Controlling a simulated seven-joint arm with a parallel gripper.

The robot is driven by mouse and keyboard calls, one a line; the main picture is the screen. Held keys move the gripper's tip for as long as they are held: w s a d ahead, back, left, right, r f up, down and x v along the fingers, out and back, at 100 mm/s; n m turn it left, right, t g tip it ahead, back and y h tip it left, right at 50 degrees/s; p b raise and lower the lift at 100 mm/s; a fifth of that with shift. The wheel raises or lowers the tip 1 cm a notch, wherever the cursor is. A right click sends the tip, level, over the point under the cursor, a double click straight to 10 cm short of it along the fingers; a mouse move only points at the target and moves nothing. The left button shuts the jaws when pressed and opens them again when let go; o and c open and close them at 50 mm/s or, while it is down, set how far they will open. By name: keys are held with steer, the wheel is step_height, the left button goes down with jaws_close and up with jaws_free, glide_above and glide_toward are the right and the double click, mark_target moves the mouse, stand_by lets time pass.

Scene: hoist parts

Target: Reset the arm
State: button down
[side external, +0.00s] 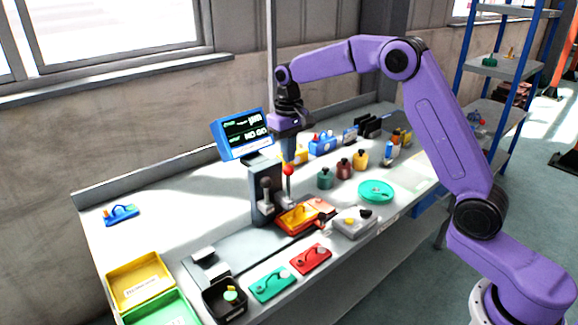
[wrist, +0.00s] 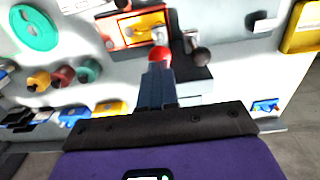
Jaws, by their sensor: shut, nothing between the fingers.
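My purple arm reaches over the workbench (side external: 150,245) from the right. My gripper (side external: 289,157) points down with its fingers together and nothing held. It is just above a red ball knob (side external: 289,170) on an upright lever of the dark grey press-like fixture (side external: 262,200). In the wrist view the closed fingers (wrist: 157,72) end right at the red knob (wrist: 160,54); I cannot tell whether they touch it. An orange-red tray with a yellow part (side external: 298,217) sits at the foot of the fixture.
A blue-framed screen (side external: 243,134) stands left of the arm. Green, red and yellow knobbed weights (side external: 343,167) and a teal dish (side external: 376,191) are to the right. Yellow (side external: 140,281) and green bins are front left. Red (side external: 310,259) and green plates lie in front. The bench's left middle is fairly clear.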

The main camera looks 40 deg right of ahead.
steer(key=shift+r, duration=0.4)
steer(key=s+a+r+n, duration=0.1)
steer(key=s+a+n, duration=0.25)
steer(key=s, duration=0.55)
steer(key=s+a+r+n, duration=0.2)
steer(key=s+a, duration=0.2)
steer(key=s, duration=0.5)
steer(key=s+d+f+n, duration=0.2)
steer(key=s+d+n, duration=0.1)
steer(key=s, duration=0.8)
steer(key=s+d+f+n, duration=0.1)
steer(key=s+d+n, duration=0.2)
steer(key=s, duration=0.9)
steer(key=shift+f+n, duration=0.4)
steer(key=shift+n, duration=0.15)
steer(key=shift+d, duration=0.1)
